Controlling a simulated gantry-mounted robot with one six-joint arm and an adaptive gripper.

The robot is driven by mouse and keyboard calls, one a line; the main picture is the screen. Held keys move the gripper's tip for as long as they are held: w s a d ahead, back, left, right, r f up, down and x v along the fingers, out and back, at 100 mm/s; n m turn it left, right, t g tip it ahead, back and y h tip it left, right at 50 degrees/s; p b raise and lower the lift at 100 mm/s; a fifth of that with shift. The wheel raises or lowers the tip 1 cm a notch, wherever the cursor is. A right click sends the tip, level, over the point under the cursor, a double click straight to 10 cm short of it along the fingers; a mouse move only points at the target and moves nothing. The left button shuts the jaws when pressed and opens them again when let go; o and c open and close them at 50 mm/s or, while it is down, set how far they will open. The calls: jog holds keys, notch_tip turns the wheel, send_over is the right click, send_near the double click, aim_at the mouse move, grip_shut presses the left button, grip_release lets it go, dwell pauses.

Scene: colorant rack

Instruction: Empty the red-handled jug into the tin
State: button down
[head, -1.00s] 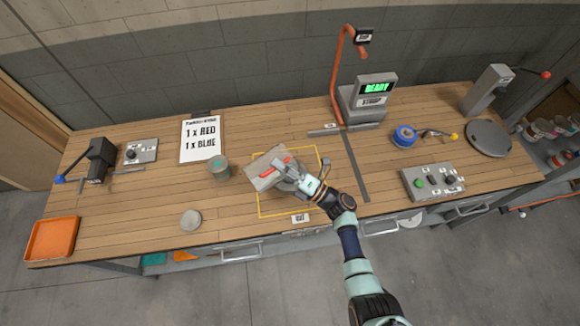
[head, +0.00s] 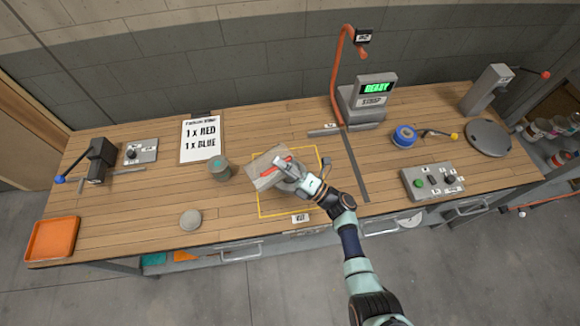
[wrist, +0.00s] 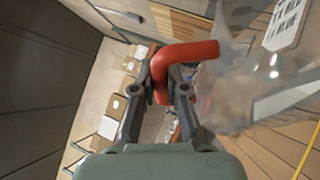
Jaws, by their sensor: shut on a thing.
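The red-handled jug (head: 262,181) is a pale grey vessel, strongly tilted, over the yellow-outlined square in the head view. My gripper (head: 280,163) is shut on its red handle; in the wrist view the fingers (wrist: 158,90) close around the red handle (wrist: 185,55), with the jug's blurred, see-through body (wrist: 235,95) to the right. A small grey can (head: 219,168) with a teal inside stands upright to the left of the jug, apart from it. A grey round shape is partly hidden beneath the jug and gripper; I cannot tell whether it is the tin. No poured stream is visible.
A scale-like unit (head: 362,104) reading READY stands behind. A button box (head: 433,181) and blue reel (head: 404,136) are to the right. The front left bench is mostly clear.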

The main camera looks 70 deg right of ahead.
jog(key=shift+s+d+r+m, duration=0.2)
jog(key=shift+d+r+m, duration=0.05)
jog(key=shift+d+m, duration=0.15)
dwell(1.1)
